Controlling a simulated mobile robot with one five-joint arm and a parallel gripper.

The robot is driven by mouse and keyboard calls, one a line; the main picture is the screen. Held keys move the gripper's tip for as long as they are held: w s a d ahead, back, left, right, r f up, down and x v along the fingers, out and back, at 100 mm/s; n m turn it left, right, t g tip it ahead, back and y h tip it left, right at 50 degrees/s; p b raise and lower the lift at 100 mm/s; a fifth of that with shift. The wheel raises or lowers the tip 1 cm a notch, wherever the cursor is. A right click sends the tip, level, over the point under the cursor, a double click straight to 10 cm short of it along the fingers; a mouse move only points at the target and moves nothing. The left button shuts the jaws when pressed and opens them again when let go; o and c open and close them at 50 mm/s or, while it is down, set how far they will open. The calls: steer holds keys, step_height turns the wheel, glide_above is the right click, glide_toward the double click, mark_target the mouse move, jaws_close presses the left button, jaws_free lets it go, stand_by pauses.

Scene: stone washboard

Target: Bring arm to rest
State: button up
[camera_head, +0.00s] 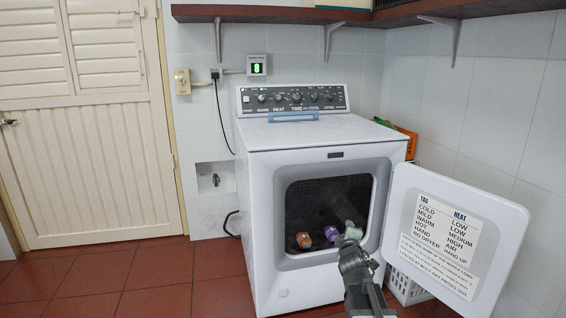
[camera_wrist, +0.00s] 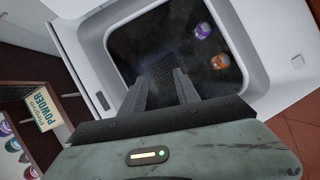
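My arm reaches up from the bottom of the head view, with my gripper (camera_head: 349,233) in front of the dryer's open doorway. In the wrist view my gripper (camera_wrist: 163,85) has its two fingers apart, with nothing between them, and points toward the dark drum. The white dryer (camera_head: 262,200) has its door (camera_head: 415,225) swung open to the right. An orange item (camera_head: 304,240) and a purple item (camera_head: 331,233) lie inside the drum. The orange item (camera_wrist: 220,62) and purple item (camera_wrist: 203,30) also show in the wrist view, apart from the fingers.
The open door stands close to the right of my arm. A white basket (camera_head: 407,288) is partly hidden behind it. A powder box (camera_wrist: 45,110) and several containers show at the wrist view's left. The red tile floor (camera_head: 120,280) at left is clear.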

steer(key=s+a+f+m+g, duration=0.2)
steer(key=s+f+m+g, duration=0.6)
steer(key=s+f, duration=0.65)
steer(key=s+a+f+m+g+y, duration=0.1)
steer(key=s+a+f+m+g, duration=0.1)
steer(key=s+g, duration=0.35)
steer(key=s+a+f+m+g+y, duration=0.1)
steer(key=s+a+f+m+g, duration=0.15)
steer(key=s, duration=0.55)
step_height(320, 180, up, 38)
steer(key=m+p, duration=0.1)
steer(key=p, duration=3.7)
steer(key=shift+s+d+t, duration=0.3)
steer(key=shift+s+d, duration=0.05)
steer(key=shift+f, duration=0.15)
